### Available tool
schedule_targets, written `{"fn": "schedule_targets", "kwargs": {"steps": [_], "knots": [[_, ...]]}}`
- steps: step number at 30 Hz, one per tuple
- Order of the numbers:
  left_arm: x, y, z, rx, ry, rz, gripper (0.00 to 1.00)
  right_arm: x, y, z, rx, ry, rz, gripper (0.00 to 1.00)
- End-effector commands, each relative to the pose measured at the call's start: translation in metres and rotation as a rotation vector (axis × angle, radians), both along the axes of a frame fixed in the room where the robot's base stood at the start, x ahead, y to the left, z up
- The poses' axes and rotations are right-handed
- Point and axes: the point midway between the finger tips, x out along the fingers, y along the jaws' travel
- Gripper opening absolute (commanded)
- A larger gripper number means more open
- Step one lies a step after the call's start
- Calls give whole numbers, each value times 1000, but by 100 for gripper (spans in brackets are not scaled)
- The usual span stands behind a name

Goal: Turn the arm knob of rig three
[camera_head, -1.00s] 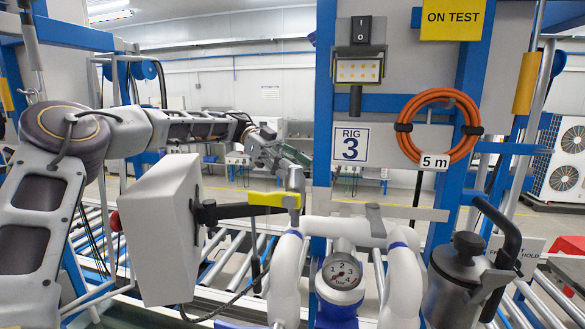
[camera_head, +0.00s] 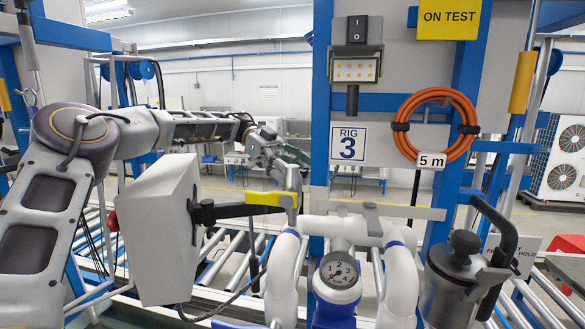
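The blue frame carries a sign (camera_head: 347,143) reading "RIG 3". A grey box (camera_head: 158,232) stands out to its left on a dark swing arm with a yellow sleeve (camera_head: 268,198). A red round part (camera_head: 113,221) shows at the box's far left edge; the box's far face is turned away and hidden. I cannot tell which part is the arm knob. My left gripper (camera_head: 287,177) reaches in from behind the box, at the sleeve's right end. Its fingers blend with the grey pipework, so its opening and contact are unclear. My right gripper is out of view.
A metal canister (camera_head: 456,280) with a black handle is at right. An orange cable coil (camera_head: 436,127) and a lamp (camera_head: 356,68) hang on the frame. Rollers (camera_head: 215,262) lie behind the box.

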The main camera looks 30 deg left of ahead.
Motion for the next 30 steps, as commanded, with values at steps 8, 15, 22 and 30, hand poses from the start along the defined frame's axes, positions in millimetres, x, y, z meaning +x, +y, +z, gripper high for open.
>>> {"fn": "schedule_targets", "kwargs": {"steps": [8, 15, 22, 30], "knots": [[0, 1, 1, -1, -2, 2, 71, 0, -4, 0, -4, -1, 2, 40], [2, 8, 4, -1, -2, 2, 71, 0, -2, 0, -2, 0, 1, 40], [5, 24, 11, 0, -2, 3, 71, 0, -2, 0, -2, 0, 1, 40], [9, 44, 19, 0, -2, 2, 71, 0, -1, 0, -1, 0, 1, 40]]}}
